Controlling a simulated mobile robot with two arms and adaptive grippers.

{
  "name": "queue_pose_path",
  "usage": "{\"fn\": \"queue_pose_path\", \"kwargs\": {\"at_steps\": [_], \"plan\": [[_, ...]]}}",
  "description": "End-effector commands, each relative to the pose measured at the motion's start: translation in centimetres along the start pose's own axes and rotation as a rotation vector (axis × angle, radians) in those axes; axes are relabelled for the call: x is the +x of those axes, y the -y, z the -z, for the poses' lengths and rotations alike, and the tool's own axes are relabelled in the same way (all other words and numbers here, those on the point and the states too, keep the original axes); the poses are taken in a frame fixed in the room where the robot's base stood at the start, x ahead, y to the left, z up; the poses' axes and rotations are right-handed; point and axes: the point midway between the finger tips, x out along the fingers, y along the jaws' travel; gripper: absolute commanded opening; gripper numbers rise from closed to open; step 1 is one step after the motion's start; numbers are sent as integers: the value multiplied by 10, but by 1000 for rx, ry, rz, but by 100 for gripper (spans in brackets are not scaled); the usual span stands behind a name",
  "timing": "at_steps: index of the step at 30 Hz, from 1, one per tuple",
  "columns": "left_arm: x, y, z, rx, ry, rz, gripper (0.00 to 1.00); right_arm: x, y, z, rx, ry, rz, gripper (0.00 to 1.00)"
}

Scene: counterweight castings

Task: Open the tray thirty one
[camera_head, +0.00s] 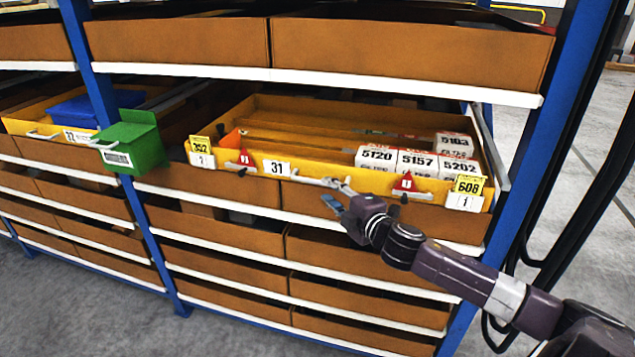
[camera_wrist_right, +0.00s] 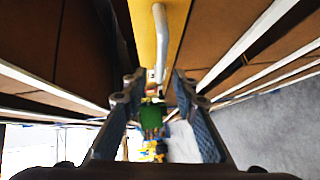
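The yellow tray thirty one (camera_head: 228,166) sits on the middle shelf, pulled partly out, so its inside shows. Its front carries a white "31" label (camera_head: 277,167) and a pale bar handle (camera_head: 310,181). White boxes (camera_head: 417,163) marked 5120, 5157, 5202 and 5103 lie at its right end. My right gripper (camera_head: 337,194) is open at the right end of the handle. In the right wrist view, the handle (camera_wrist_right: 160,40) lies ahead of the open right fingers (camera_wrist_right: 155,82), its far end between the tips in the picture. I cannot tell whether they touch. My left gripper is out of view.
A green box (camera_head: 131,146) hangs on the blue left post (camera_head: 90,60). Another yellow tray (camera_head: 30,127) with a blue bin (camera_head: 84,107) stands left of it. Brown trays (camera_head: 230,233) fill the shelves above and below. Grey floor is open at the right.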

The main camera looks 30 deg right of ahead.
Motion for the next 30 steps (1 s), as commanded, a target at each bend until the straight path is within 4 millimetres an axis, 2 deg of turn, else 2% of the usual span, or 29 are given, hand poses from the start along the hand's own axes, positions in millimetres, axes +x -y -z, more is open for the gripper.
{"fn": "queue_pose_path", "kwargs": {"at_steps": [9,15,21,28,30], "plan": [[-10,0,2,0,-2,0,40,40,-2,1,5,1,-1,26],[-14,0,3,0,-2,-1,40,60,0,1,5,1,1,26],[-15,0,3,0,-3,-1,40,68,1,1,4,0,2,26],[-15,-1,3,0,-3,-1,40,68,1,1,3,0,2,26],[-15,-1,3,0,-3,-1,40,68,1,1,3,0,2,21]]}}
